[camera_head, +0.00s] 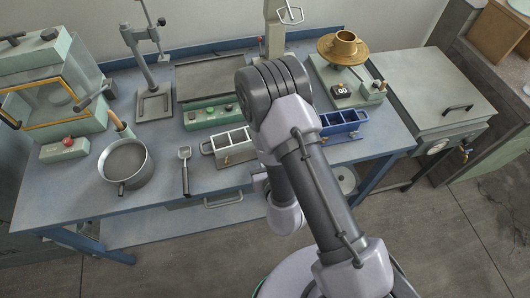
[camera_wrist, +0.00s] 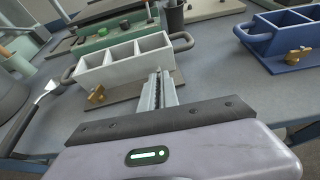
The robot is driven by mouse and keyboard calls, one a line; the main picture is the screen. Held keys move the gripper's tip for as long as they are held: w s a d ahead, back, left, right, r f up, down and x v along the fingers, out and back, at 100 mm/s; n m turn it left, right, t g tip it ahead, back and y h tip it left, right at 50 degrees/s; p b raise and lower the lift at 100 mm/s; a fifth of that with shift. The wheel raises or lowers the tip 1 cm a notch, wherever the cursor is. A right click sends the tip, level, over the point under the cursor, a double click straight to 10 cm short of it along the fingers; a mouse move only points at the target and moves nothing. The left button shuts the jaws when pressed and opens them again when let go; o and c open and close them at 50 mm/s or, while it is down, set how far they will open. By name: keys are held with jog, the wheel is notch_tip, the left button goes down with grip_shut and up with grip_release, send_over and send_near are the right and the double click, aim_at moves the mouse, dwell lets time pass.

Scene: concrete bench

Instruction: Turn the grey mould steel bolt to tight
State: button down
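The grey mould (camera_head: 230,142), a three-compartment box with a loop handle at each end, stands on a flat base near the bench's front edge. In the wrist view the mould (camera_wrist: 112,72) shows a brass wing-shaped bolt (camera_wrist: 97,95) at its front left. No steel bolt can be made out; the front right of the mould is partly hidden by my fingers. My gripper (camera_wrist: 160,82) points at the mould's right front part, its two narrow fingers close together. Whether they touch or hold anything is unclear. In the head view my arm hides the gripper.
A blue mould (camera_head: 342,124) stands to the right, also with a brass bolt (camera_wrist: 298,58). A scoop (camera_head: 185,168) and a saucepan (camera_head: 125,163) lie to the left. A green control box (camera_head: 212,116) is behind the grey mould. A scale (camera_head: 345,92) bears a brass piece.

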jog(key=shift+a+m+h, duration=0.1)
jog(key=shift+m+h, duration=0.3)
jog(key=shift+h, duration=0.1)
jog(key=c, duration=1.9)
grip_release()
jog(key=shift+p, duration=0.3)
